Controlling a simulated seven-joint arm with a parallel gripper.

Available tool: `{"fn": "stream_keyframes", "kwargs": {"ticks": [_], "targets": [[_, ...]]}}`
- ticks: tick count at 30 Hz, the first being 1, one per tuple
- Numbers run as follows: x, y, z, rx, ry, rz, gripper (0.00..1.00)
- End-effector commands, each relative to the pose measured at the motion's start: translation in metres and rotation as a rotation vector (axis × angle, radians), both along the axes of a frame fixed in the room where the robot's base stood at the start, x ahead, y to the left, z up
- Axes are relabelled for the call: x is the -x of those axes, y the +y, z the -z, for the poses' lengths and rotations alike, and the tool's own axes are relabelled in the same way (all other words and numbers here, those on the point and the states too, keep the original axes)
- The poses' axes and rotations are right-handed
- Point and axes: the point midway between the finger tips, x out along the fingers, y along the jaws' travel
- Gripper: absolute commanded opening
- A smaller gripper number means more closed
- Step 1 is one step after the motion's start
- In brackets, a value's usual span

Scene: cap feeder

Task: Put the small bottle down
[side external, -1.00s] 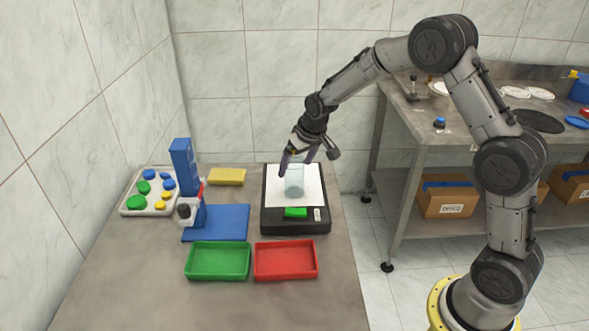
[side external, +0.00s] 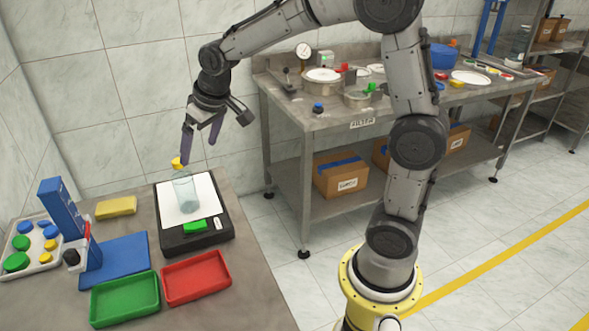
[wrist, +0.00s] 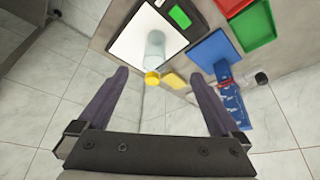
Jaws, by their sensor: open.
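The small bottle (side external: 186,192) is clear, pale blue-green, and stands upright on the white top of the black scale (side external: 196,238). A yellow cap (side external: 179,163) shows at its mouth; how firmly it sits I cannot tell. My gripper (side external: 199,150) is open and empty, with its dark purple fingers above the bottle and apart from it. In the wrist view, the bottle (wrist: 155,47) and its yellow cap (wrist: 152,77) lie ahead, between the lines of the two spread fingers. The scale's white plate (wrist: 127,42) is under the bottle.
Left of the scale are a blue stand (side external: 122,262), a yellow sponge (side external: 116,207) and a tray of coloured caps (side external: 33,262). A green tray (side external: 125,300) and a red tray (side external: 196,278) lie in front. A steel bench (side external: 285,110) stands behind right.

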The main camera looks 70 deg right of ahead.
Motion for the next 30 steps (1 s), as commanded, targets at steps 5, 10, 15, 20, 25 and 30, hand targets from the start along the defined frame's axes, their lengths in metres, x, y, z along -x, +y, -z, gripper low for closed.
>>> {"fn": "stream_keyframes", "kwargs": {"ticks": [5, 10, 15, 20, 25, 30], "targets": [[0.091, 0.021, -0.040, 0.003, -0.035, -0.043, 1.00], [0.173, 0.035, -0.046, 0.005, -0.060, -0.084, 1.00], [0.233, 0.042, -0.035, 0.006, -0.075, -0.114, 1.00], [0.258, 0.044, -0.025, 0.006, -0.080, -0.127, 1.00], [0.263, 0.045, -0.023, 0.005, -0.079, -0.131, 1.00], [0.262, 0.044, -0.023, 0.006, -0.079, -0.130, 1.00]]}}
